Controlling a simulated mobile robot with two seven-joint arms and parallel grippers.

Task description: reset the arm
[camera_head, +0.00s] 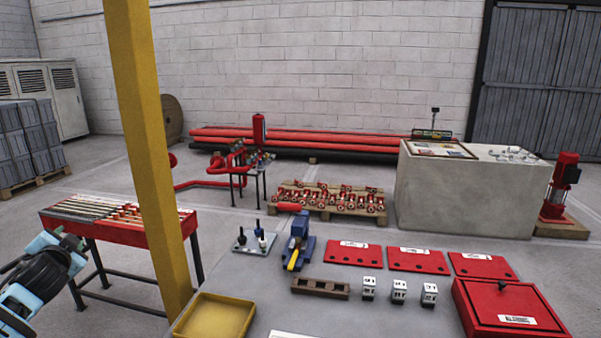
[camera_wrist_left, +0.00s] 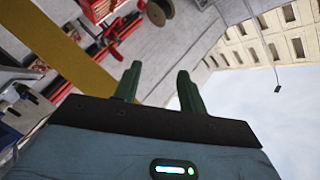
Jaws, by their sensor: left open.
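My left gripper (camera_wrist_left: 158,84) shows in the left wrist view with its two dark green fingers apart and nothing between them. The wrist is strongly tilted, so the room appears turned in that view. In the head view, blue and black parts of my left arm (camera_head: 42,278) stand at the lower left edge, beside the red rack table; the fingertips cannot be made out there. My right gripper is not in view.
A yellow post (camera_head: 150,150) rises close by, right of my left arm. The red rack table (camera_head: 170,232) holds several rods. The grey worktop (camera_head: 258,310) carries a yellow tray (camera_head: 215,318), a blue vise (camera_head: 299,240), red plates (camera_head: 352,253) and a red box (camera_head: 508,308).

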